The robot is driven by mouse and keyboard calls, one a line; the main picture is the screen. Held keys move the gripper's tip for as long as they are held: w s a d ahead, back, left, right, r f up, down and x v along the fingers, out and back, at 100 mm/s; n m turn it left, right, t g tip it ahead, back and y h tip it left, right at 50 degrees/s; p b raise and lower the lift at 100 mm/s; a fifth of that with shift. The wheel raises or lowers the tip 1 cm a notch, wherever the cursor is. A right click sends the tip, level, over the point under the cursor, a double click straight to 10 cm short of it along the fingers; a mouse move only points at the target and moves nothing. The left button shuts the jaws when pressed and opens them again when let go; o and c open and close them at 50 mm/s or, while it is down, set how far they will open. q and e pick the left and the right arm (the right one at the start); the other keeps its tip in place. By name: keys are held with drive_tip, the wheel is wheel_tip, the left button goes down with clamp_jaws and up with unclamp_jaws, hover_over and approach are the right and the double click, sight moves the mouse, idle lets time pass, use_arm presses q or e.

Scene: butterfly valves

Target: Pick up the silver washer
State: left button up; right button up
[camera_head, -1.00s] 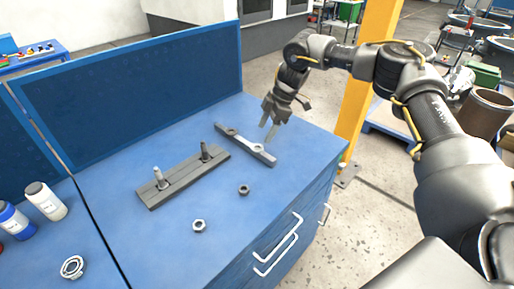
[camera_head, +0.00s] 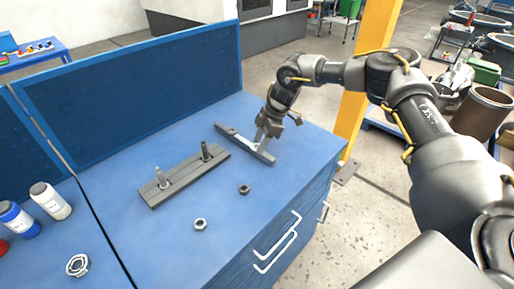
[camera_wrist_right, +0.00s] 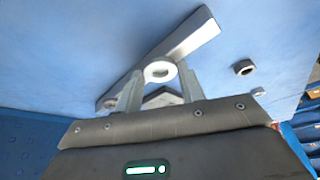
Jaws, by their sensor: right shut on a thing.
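The silver washer (camera_wrist_right: 148,72) shows in the right wrist view as a bright ring between my finger ends, at the grey bar (camera_wrist_right: 185,42). In the head view my right gripper (camera_head: 261,142) points down at the near right part of that bar (camera_head: 266,157) and mostly hides the washer. The fingers (camera_wrist_right: 160,80) are shut on the silver washer, one on each side. I cannot tell whether the washer is clear of the bar. A darker washer (camera_head: 231,131) lies at the bar's far left end. My left gripper is not in view.
A grey plate (camera_head: 180,182) with two upright bolts lies left of the bar. A dark nut (camera_head: 244,190) and a silver nut (camera_head: 200,225) lie in front. A silver ring part (camera_head: 77,265) and bottles (camera_head: 50,201) are at left. The blue panel (camera_head: 140,90) bounds the back.

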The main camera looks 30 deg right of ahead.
drive_tip(key=shift+c, duration=0.8)
drive_tip(key=shift+r, duration=0.1)
drive_tip(key=shift+c, duration=0.2)
drive_tip(key=shift+r+b, duration=0.35)
drive_tip(key=shift+r, duration=0.1)
drive_tip(key=r, duration=0.1)
drive_tip(key=r+b, duration=0.1)
drive_tip(key=shift+s+d+r, duration=0.1)
drive_tip(key=shift+s+r, duration=0.1)
drive_tip(key=shift+r, duration=0.1)
drive_tip(key=s+d+r+b, duration=0.2)
drive_tip(key=s+d+r, duration=0.1)
drive_tip(key=s+r, duration=0.6)
drive_tip(key=s, duration=0.4)
drive_tip(key=shift+r+b, duration=0.2)
drive_tip(key=shift+b, duration=0.2)
